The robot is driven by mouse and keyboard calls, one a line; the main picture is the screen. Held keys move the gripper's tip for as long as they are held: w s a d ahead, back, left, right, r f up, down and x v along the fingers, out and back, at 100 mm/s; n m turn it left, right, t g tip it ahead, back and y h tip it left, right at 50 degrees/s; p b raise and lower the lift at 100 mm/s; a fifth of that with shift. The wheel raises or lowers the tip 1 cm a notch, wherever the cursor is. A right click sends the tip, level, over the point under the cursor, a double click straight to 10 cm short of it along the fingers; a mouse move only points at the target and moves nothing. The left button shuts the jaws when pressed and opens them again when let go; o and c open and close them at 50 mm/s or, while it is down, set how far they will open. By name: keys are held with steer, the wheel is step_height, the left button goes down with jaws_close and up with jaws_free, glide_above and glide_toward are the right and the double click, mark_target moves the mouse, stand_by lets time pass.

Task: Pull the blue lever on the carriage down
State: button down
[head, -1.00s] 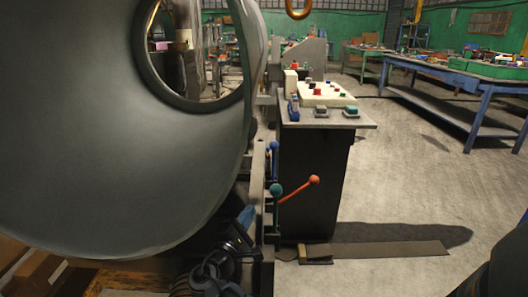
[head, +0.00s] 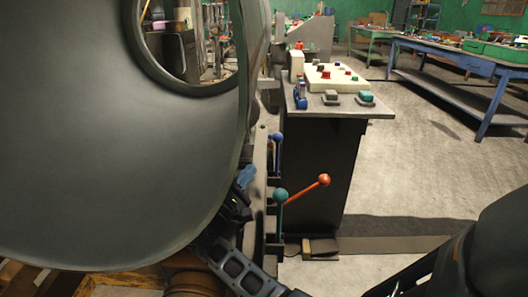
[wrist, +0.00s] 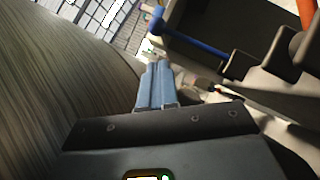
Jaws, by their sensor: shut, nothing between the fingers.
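The blue lever (head: 276,155) stands upright on the carriage at the right of the big grey drum-shaped body, with its ball at the top. In the wrist view its blue rod (wrist: 195,42) slants across the upper right. My gripper (head: 246,177) is left of the lever and a little below its ball, apart from it in the head view. Its blue-grey fingers (wrist: 157,68) are shut and empty in the wrist view, with the lever ahead and to the right. The carriage (head: 258,200) is partly hidden by the drum and my arm.
A green-knobbed lever (head: 280,195) and an orange-knobbed lever (head: 323,180) stick out just below and right of the blue one. A dark cabinet with a control panel (head: 335,80) stands behind. The grey drum (head: 110,150) fills the left. Open floor lies at the right.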

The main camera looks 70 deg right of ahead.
mark_target(277, 159)
steer(key=x, duration=1)
steer(key=shift+f, duration=0.1)
